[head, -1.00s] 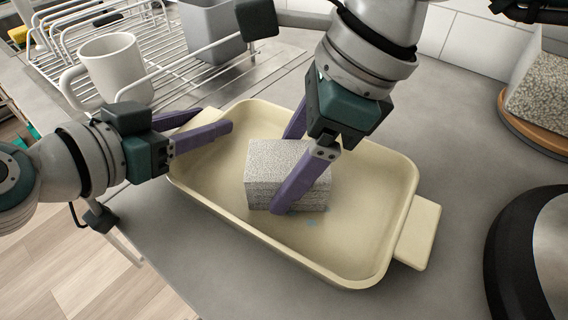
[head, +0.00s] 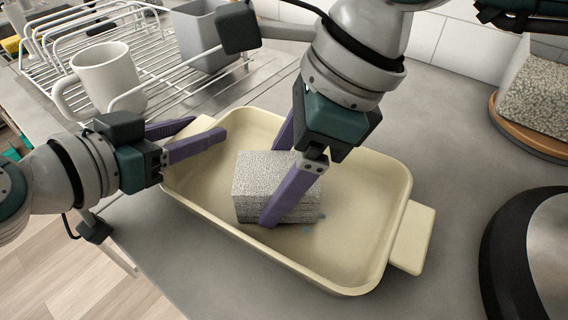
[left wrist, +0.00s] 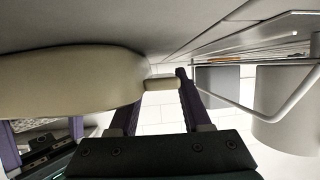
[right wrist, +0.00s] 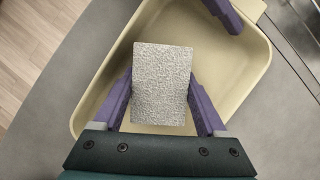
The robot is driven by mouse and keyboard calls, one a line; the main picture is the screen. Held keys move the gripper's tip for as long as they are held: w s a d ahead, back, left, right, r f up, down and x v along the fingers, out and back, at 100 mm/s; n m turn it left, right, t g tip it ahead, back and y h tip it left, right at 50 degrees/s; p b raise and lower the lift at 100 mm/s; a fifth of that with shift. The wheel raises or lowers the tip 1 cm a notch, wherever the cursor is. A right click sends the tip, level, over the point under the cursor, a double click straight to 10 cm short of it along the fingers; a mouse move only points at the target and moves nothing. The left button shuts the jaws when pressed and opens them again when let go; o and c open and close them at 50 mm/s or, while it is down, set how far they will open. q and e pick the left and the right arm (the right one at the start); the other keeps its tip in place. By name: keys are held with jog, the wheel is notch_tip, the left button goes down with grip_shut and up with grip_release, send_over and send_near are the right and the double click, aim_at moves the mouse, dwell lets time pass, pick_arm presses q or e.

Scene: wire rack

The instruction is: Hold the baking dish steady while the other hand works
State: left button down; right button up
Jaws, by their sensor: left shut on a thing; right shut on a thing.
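The cream baking dish (head: 350,262) lies on the grey counter, with a handle tab at each end. My left gripper (head: 208,134) is shut on the dish at its left end, by the handle there; the exact contact is partly hidden by the fingers. The dish also shows in the left wrist view (left wrist: 65,80). My right gripper (head: 280,180) is shut on a grey, rough-textured sponge block (head: 250,185) inside the dish. In the right wrist view the block (right wrist: 162,85) sits between both fingers. A few small bluish spots show on the dish floor beside the block.
A wire rack (head: 150,70) stands behind left, with a white mug (head: 105,78) and a grey container (head: 200,35). A black and silver appliance (head: 535,260) is at right. A speckled block on a wooden base (head: 530,140) is at back right. Counter is clear behind the dish.

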jog(key=shift+w+d, duration=0.35)
jog(key=shift+w, duration=0.2)
jog(key=shift+w+d, duration=0.35)
jog(key=shift+w, duration=0.2)
jog(key=shift+s+d, duration=0.35)
jog(key=shift+d, duration=0.35)
jog(key=shift+s+d, duration=0.3)
jog(key=shift+d, duration=0.35)
jog(key=shift+s+a, duration=0.3)
jog(key=shift+s, duration=0.35)
jog(key=shift+s+a, duration=0.3)
jog(key=shift+s, duration=0.35)
